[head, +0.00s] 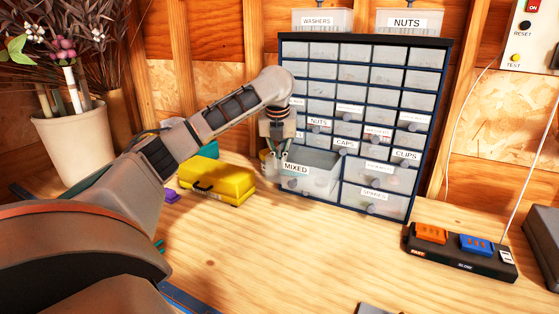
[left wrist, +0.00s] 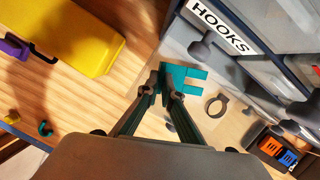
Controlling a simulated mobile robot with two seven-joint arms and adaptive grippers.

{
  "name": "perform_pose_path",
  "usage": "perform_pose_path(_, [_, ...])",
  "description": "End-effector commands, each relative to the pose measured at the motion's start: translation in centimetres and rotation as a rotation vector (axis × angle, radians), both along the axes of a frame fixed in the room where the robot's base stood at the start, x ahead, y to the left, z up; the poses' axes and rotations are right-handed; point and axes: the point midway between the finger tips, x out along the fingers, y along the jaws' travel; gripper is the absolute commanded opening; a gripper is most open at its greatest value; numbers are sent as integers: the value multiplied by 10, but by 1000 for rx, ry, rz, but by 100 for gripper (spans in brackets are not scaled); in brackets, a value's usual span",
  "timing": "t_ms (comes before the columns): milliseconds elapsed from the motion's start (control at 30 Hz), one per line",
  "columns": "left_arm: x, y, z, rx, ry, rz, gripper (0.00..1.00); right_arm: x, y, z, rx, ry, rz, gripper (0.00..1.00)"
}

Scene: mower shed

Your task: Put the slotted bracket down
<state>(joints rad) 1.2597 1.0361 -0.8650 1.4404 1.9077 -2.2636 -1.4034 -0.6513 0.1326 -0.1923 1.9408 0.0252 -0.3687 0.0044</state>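The slotted bracket (left wrist: 188,80) is a teal piece with a notch in its end, seen in the left wrist view. My left gripper (left wrist: 165,86) has its fingertips close together on the bracket's near end. In the head view, my left gripper (head: 276,154) points down just above the pulled-out drawer labelled MIXED (head: 322,179). The bracket is too small to make out clearly there. In the left wrist view, a pale surface, apparently the drawer floor (left wrist: 198,124), lies below the bracket. My right gripper is not in view.
The drawer cabinet (head: 281,62) stands directly behind the gripper. A grey ring (left wrist: 217,105) lies near the bracket. A yellow case (head: 222,185) is left of the open drawer. A black charger (head: 462,262) sits at the right. The bench front (head: 285,250) is mostly clear.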

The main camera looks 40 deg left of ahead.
Motion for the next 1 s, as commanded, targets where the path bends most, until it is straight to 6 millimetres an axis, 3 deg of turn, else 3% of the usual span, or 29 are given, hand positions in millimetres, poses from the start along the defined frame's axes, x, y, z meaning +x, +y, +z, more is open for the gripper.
perform_pose_path(733, [0,0,-12,0,0,0,0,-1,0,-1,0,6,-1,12])
perform_pose_path(800, [0,0,-11,0,0,0,23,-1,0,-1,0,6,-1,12])
perform_pose_path(1000, [0,1,-11,1,0,1,25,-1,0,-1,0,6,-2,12])
